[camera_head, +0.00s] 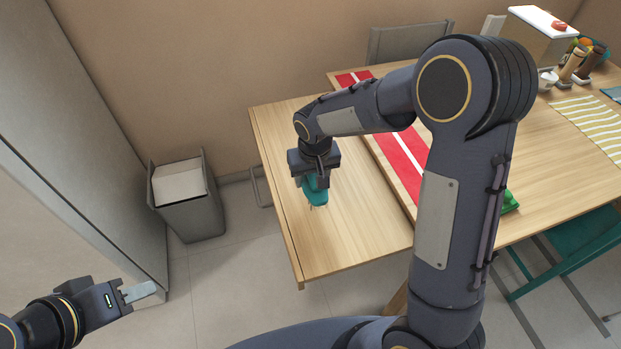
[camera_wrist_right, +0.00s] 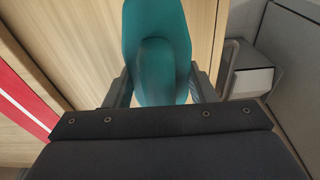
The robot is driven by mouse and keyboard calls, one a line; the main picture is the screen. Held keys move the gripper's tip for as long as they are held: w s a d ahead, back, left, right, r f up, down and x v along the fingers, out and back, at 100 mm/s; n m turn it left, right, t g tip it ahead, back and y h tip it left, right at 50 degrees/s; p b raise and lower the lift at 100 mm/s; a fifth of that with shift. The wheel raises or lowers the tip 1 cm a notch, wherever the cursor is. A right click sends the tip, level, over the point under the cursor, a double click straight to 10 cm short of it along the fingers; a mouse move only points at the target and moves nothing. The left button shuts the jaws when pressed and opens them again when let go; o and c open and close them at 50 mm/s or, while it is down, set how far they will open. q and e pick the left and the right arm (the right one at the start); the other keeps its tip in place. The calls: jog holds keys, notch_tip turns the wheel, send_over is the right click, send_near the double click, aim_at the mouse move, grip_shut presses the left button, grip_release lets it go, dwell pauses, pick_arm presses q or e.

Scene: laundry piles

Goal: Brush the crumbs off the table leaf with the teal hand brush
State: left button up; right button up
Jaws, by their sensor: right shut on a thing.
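The teal hand brush (camera_head: 314,192) is held by my right gripper (camera_head: 313,174) over the table leaf (camera_head: 345,240), the near-left end of the wooden table. In the right wrist view the brush (camera_wrist_right: 157,45) sits between the two fingers of the right gripper (camera_wrist_right: 162,85), which are shut on it. I cannot tell whether the bristles touch the leaf. No crumbs can be made out on the leaf. My left gripper (camera_head: 138,292) is at the lower left, away from the table; its fingers show edge-on, so its opening is unclear.
A grey bin (camera_head: 190,205) stands on the floor left of the leaf. A red runner with white stripes (camera_head: 400,160) lies along the table, partly behind my right arm. A teal chair (camera_head: 570,245) stands at the right. Condiments and a box (camera_head: 535,45) are at the back right.

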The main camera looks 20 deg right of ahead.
jog(key=shift+r+p, duration=0.7)
jog(key=shift+r, duration=0.6)
